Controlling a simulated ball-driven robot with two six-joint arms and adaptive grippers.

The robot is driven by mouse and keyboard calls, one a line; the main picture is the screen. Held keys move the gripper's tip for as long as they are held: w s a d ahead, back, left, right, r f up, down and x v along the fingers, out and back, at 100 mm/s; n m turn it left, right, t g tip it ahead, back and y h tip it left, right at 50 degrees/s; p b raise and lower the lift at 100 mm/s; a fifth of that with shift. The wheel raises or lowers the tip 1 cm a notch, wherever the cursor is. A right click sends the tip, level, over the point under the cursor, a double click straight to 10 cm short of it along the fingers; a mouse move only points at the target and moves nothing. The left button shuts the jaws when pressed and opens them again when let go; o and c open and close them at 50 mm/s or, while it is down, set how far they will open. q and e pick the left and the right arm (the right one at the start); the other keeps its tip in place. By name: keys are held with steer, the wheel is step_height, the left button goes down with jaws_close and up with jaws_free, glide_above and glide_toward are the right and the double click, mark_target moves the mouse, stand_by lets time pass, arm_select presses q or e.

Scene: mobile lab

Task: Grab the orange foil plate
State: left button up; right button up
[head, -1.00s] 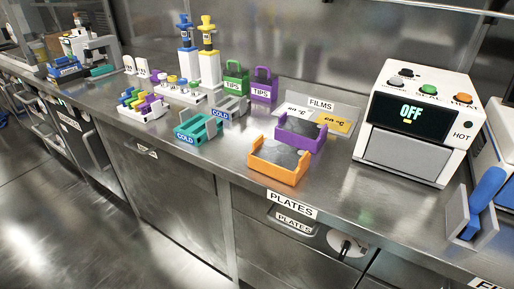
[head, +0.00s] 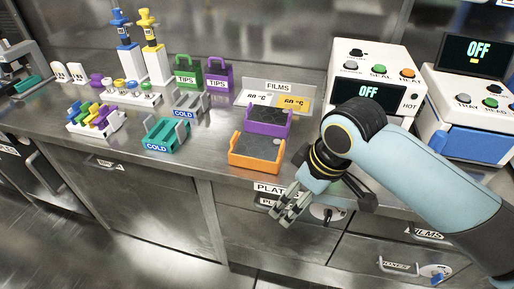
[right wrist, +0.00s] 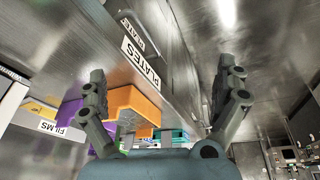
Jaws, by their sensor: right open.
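The orange tray (head: 244,162) with a dark grey flat top sits near the front edge of the bench in the head view. It also shows in the right wrist view (right wrist: 138,103), beyond the left finger. My right gripper (head: 288,206) is in front of the bench edge, to the right of the orange tray and lower, near the PLATES label. In the right wrist view its two fingers (right wrist: 163,72) are wide apart with nothing between them. It does not touch the tray. My left gripper is not in view.
A purple tray (head: 266,128) stands right behind the orange one. A FILMS holder (head: 281,88) is behind that. A teal COLD rack (head: 166,136) stands to the left. A white machine reading OFF (head: 377,62) is at the right, partly behind my right arm. Drawers lie below the edge.

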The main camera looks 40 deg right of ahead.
steer(key=w+r, duration=0.1)
steer(key=w, duration=0.1)
steer(key=w+d+r+n, duration=0.1)
steer(key=w, duration=0.2)
steer(key=w+d+r+n+y, duration=0.1)
steer(key=w, duration=0.2)
steer(key=n+y, duration=0.1)
steer(key=n, duration=0.1)
glide_toward(258, 146)
steer(key=shift+s+a+f+p, duration=0.2)
steer(key=shift+s+a+p, duration=0.15)
steer(key=x, duration=0.2)
steer(key=w+x, duration=0.1)
steer(key=x, duration=0.1)
steer(key=shift+r, duration=0.15)
steer(key=x, duration=0.6)
steer(key=shift+s+d+f+b, duration=0.1)
steer(key=shift+d+f+b, duration=0.15)
steer(key=shift+f+b, duration=0.05)
steer(key=c, duration=1.2)
